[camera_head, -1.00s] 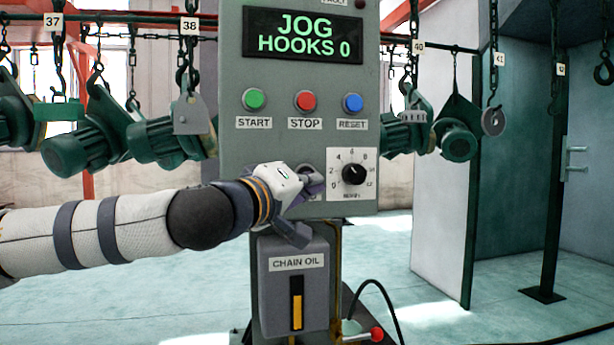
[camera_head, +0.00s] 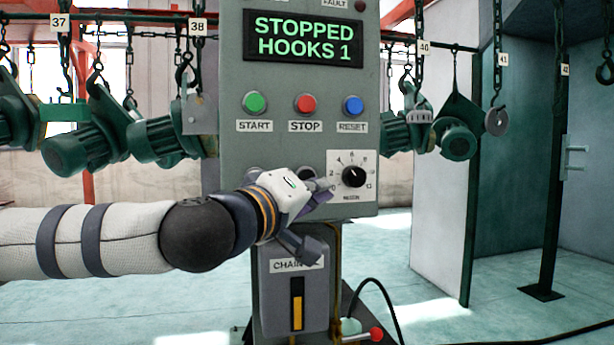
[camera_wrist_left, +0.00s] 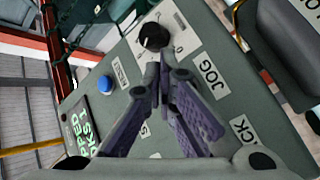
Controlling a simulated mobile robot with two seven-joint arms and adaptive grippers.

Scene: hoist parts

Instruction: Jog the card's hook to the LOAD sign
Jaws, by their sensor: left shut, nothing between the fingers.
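The grey control panel (camera_head: 300,80) stands in the middle of the head view. Its display (camera_head: 303,36) reads STOPPED, HOOKS 1. My left gripper (camera_head: 320,194) is shut and empty, in front of the panel's lower part, left of and below the black dial knob (camera_head: 353,176). In the left wrist view my shut fingers (camera_wrist_left: 157,72) point at the panel, beside the JOG label (camera_wrist_left: 209,76). Whether they touch it I cannot tell. Hook tags 37 (camera_head: 60,21), 38 (camera_head: 197,25) and 40 (camera_head: 424,47) hang along the rail. No card or LOAD sign can be made out. My right gripper is out of view.
Green START (camera_head: 255,103), red STOP (camera_head: 304,103) and blue RESET (camera_head: 352,104) buttons sit above my gripper. A chain oil box (camera_head: 284,318) is below it. Green hoist motors (camera_head: 84,146) hang on both sides. A dark post (camera_head: 549,200) stands right.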

